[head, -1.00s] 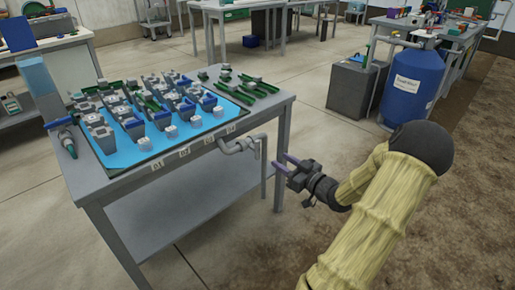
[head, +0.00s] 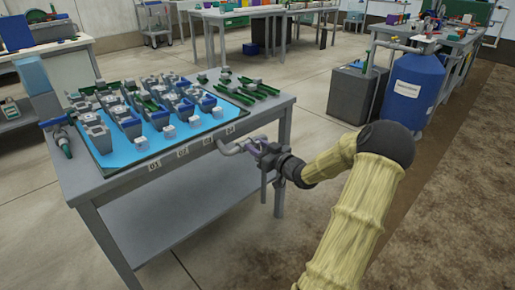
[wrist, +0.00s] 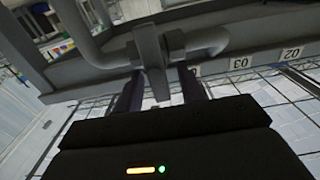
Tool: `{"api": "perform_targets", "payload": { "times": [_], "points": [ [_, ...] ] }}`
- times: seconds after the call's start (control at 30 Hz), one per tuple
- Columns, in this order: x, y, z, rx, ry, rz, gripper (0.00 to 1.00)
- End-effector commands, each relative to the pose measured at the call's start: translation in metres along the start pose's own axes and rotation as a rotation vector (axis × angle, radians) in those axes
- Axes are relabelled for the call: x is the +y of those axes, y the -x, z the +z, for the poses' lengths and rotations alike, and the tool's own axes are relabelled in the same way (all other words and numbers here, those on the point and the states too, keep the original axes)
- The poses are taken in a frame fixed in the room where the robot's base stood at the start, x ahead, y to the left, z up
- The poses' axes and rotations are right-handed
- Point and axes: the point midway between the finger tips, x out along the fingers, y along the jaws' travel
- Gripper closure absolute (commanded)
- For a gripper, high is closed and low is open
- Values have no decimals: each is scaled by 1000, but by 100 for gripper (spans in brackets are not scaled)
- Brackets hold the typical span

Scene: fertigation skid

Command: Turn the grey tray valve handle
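The grey tray valve handle (wrist: 150,62) is a flat grey lever on a grey pipe (wrist: 212,40) along the table's front edge. In the wrist view it points down toward my gripper (wrist: 158,84). The two dark purplish fingers stand on either side of the lever, apart, with a gap visible at the right finger. In the head view my gripper (head: 256,147) is at the bent pipe (head: 232,147) below the table's front right corner. There the gripper largely hides the handle.
The grey table (head: 180,165) holds a blue tray (head: 150,150) with several grey, green and blue channel pieces. Numbered labels line its front edge. A blue barrel (head: 412,92) and a dark grey box (head: 358,95) stand at the right rear. The floor in front is clear.

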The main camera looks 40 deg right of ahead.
Motion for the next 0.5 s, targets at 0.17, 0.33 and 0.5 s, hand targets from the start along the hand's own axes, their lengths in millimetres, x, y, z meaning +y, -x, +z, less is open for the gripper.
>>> {"api": "perform_targets", "payload": {
  "times": [0.17, 0.33, 0.5],
  "points": [
    [0, 0, 0, 0, 0, 0, 80],
    [0, 0, 0, 0, 0, 0, 100],
    [0, 0, 0, 0, 5, 0, 100]
  ]
}}
